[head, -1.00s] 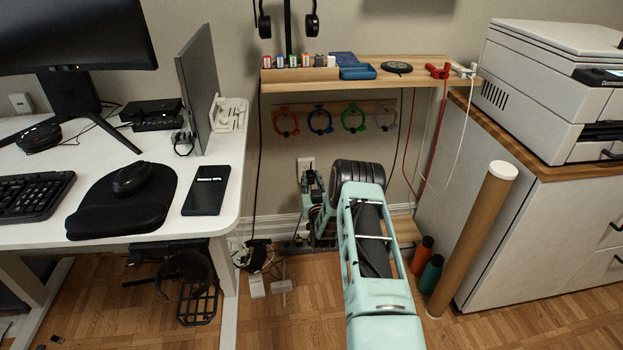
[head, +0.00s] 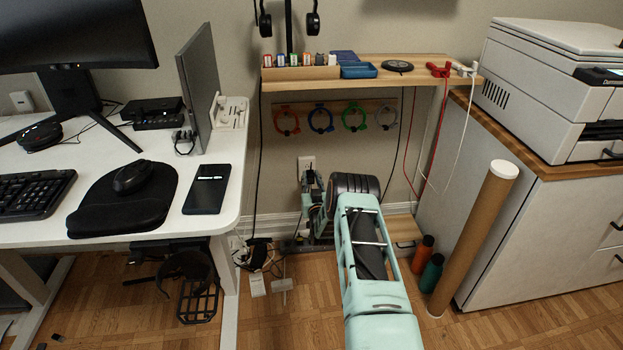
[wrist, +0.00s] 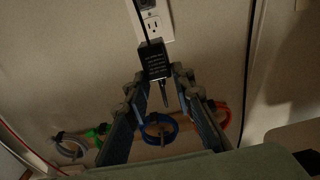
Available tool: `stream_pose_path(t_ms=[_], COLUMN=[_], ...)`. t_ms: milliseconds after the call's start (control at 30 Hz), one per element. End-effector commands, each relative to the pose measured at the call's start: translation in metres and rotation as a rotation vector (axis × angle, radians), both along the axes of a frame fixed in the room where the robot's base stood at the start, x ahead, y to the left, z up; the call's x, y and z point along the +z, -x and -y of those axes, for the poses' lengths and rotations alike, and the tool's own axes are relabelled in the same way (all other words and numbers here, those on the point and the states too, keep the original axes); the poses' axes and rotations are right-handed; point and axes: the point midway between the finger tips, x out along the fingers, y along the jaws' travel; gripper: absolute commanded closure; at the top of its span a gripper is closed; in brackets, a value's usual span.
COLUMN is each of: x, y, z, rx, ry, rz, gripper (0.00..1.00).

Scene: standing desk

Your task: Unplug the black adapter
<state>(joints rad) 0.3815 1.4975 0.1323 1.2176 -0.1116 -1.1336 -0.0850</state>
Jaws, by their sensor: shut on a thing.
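The black adapter (wrist: 153,61) is a block with small print on its face, in the wrist view. My gripper (wrist: 160,76) is shut on it, one finger on each side. A dark cord runs from it up the picture, across the white wall outlet (wrist: 153,26). One socket of the outlet shows bare holes; the upper part is dark and unclear. The adapter overlaps the plate's lower edge, and its prongs are not clearly visible. In the head view, my gripper (head: 312,186) is near the wall, below the outlet (head: 307,163); the adapter cannot be made out there.
Coloured rings (head: 321,120) hang under a wooden shelf (head: 420,76) above the outlet. A white desk (head: 225,215) stands left; a cardboard tube (head: 470,245) and a cabinet (head: 520,240) stand right. Cables and a power brick (head: 258,255) lie on the floor.

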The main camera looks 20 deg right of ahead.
Motion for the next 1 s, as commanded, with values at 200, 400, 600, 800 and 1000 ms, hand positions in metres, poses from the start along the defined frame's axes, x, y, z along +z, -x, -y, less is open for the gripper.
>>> stream_pose_path(t_ms=[200, 400, 600, 800, 1000], x=[-0.005, -0.009, -0.014, -0.018, -0.023], y=[-0.004, -0.008, -0.013, -0.017, -0.021], z=[0.001, 0.002, 0.003, 0.004, 0.005], rx=[0.000, 0.001, 0.001, 0.001, 0.001], ry=[0.000, 0.000, 0.000, 0.000, 0.000], rz=[-0.001, 0.000, 0.000, 0.000, -0.001], gripper=[1.00, 1.00, 1.00, 1.00, 1.00])
